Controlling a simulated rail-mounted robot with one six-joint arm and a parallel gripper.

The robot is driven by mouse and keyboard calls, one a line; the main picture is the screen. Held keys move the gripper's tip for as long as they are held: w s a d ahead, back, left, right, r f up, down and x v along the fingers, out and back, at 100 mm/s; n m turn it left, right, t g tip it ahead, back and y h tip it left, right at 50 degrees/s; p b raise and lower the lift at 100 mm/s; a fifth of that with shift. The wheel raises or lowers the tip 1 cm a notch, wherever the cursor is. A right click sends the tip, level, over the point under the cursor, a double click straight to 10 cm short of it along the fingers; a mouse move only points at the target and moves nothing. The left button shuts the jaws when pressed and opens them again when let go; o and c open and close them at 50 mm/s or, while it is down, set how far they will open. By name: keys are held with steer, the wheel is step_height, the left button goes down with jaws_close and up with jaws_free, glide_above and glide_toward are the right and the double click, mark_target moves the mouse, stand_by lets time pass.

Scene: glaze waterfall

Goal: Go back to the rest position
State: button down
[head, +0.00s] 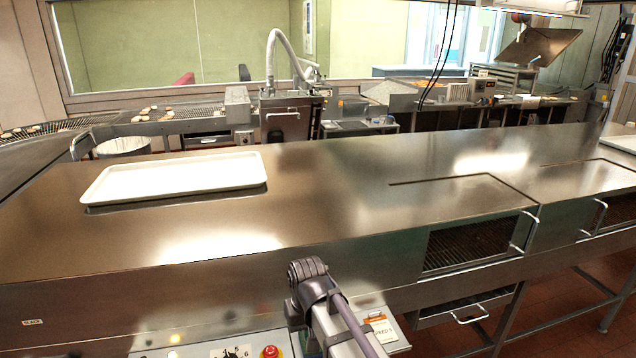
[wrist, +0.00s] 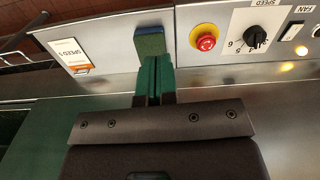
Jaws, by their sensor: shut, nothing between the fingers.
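My gripper (wrist: 151,46) shows in the wrist view. Its green fingers are together with nothing visible between them. The blue-green tips are in front of the control panel (wrist: 192,32), between a label card and a red button. In the head view part of my arm rises from the bottom edge, and the gripper itself cannot be made out there.
A steel counter (head: 330,200) spans the head view, with a white tray (head: 180,178) on its left part. The panel has a red button (wrist: 206,42) and a black speed knob (wrist: 256,37). A grated opening (head: 470,245) with a handle is at right. The counter's middle is clear.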

steer(key=s+d+m, duration=0.2)
steer(key=s+d, duration=0.1)
steer(key=d, duration=0.8)
steer(key=s+d+m, duration=0.2)
steer(key=s+d, duration=0.2)
steer(key=d, duration=0.6)
steer(key=shift+s+d, duration=0.15)
steer(key=shift+d, duration=0.2)
steer(key=c, duration=1.8)
jaws_free()
steer(key=shift+c, duration=0.2)
